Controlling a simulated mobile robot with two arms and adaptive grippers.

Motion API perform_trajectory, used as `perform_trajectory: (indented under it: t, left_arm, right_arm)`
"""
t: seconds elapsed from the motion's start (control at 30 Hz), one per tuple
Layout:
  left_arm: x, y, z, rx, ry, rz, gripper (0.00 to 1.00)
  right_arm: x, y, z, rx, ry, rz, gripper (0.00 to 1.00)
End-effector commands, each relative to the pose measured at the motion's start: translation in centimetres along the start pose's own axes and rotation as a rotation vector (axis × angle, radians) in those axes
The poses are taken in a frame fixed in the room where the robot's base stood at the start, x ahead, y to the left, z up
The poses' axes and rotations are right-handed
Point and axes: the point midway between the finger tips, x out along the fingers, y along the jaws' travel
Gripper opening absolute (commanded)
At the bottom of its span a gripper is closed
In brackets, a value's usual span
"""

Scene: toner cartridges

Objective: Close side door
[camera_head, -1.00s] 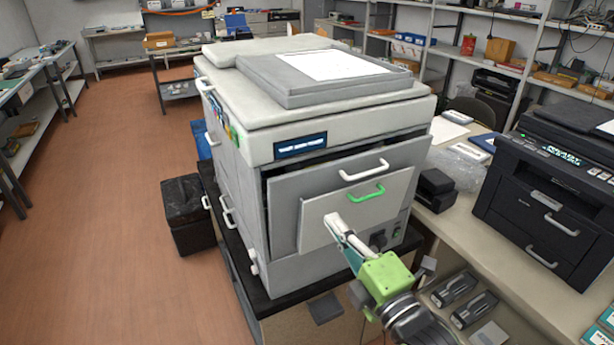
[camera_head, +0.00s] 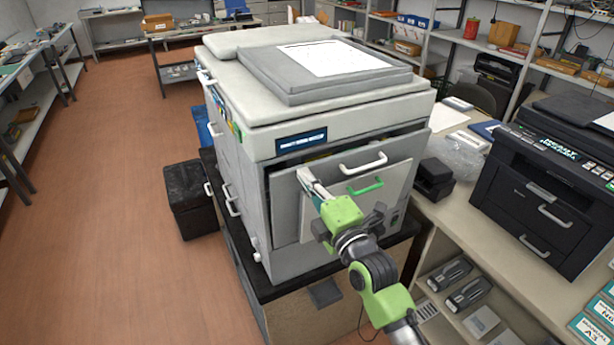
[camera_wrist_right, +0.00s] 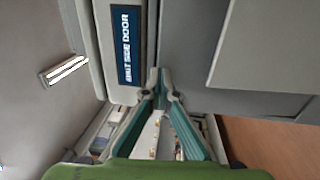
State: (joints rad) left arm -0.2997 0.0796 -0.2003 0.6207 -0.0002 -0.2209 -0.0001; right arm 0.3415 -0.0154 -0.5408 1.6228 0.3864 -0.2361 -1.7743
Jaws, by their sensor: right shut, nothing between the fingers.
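A large pale grey machine (camera_head: 300,115) stands on a dark-topped stand. Its side door (camera_head: 405,150) faces me, with a white handle (camera_head: 363,163) and a smaller lighter panel with a green handle (camera_head: 366,187). A dark gap along the door's upper edge shows it ajar. A blue label (camera_head: 302,140) is above the door and also shows in the right wrist view (camera_wrist_right: 124,45). My right gripper (camera_head: 304,172) is shut and empty, its tips in front of the door's upper left part; I cannot tell if they touch. It also shows in the right wrist view (camera_wrist_right: 155,74). My left gripper is out of view.
A black printer (camera_head: 545,190) and a small black device (camera_head: 434,178) stand on the bench to the right. A dark bin (camera_head: 190,205) is on the floor to the left. The floor further left is clear.

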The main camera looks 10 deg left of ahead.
Motion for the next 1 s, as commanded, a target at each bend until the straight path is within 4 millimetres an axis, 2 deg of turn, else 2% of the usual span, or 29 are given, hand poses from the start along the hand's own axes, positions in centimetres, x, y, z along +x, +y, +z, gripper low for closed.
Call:
perform_trajectory:
  t: [0.27, 0.53, 1.0]
  left_arm:
    - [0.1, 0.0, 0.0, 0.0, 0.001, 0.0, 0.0]
    - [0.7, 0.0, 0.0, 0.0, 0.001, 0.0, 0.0]
    - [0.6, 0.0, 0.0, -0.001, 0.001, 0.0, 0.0]
  right_arm:
    - [0.1, 0.0, 0.0, -0.001, 0.0, 0.0, 0.0]
    - [2.1, 0.1, 0.0, -0.001, 0.001, 0.001, 0.0]
    - [2.0, 0.1, 0.2, -0.001, 0.0, -0.001, 0.0]
